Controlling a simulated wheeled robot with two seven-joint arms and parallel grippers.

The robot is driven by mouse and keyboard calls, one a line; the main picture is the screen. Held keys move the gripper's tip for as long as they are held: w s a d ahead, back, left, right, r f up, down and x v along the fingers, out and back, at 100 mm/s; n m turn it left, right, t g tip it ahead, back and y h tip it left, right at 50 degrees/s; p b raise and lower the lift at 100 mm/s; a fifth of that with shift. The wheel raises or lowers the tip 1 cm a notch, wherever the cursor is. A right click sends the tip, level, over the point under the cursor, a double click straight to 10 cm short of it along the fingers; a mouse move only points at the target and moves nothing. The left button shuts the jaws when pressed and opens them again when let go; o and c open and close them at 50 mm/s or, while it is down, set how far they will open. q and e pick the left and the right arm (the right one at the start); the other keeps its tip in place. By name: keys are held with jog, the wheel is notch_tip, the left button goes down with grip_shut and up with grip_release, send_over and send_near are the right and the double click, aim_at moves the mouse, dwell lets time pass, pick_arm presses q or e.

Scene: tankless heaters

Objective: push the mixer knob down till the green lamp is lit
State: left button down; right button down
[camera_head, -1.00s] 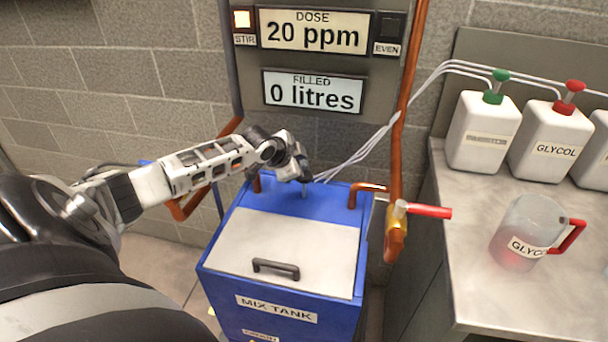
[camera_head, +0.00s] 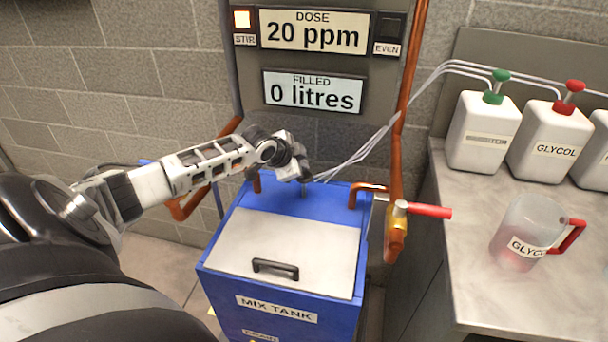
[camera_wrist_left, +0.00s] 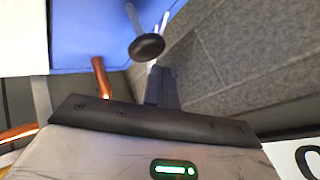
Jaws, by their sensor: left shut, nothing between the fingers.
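The mixer knob (camera_wrist_left: 147,46) is a round black disc on a thin rod, seen in the left wrist view. In the head view its rod (camera_head: 304,191) rises from the back of the blue mix tank lid, and my gripper hides the knob. My left gripper (camera_head: 304,177) is shut and empty, over the rod. In the left wrist view its dark fingers (camera_wrist_left: 160,86) end close to the knob; I cannot tell whether they touch. On the panel the STIR lamp (camera_head: 242,19) glows pale, and the EVEN lamp (camera_head: 390,26) is dark. My right gripper is out of view.
The blue mix tank (camera_head: 222,248) has a black handle on its pale lid. Copper pipes (camera_head: 396,180) and a red-handled valve (camera_head: 428,210) stand at its right. The counter at right holds bottles and a jug (camera_head: 519,222). Thin tubes run behind my gripper.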

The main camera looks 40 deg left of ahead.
pick_arm(q)
jog(key=shift+f, duration=0.15)
jog(key=shift+f, duration=0.3)
dwell(0.3)
jog(key=shift+f+b, duration=0.95)
jog(key=shift+f, duration=0.45)
dwell(0.9)
jog(key=shift+f+b, duration=0.45)
jog(key=shift+f, duration=0.25)
dwell(0.5)
jog(key=shift+s+f+b, duration=0.1)
jog(key=shift+f+b, duration=0.35)
jog(key=shift+f, duration=0.25)
dwell(0.4)
jog(key=shift+r, duration=0.15)
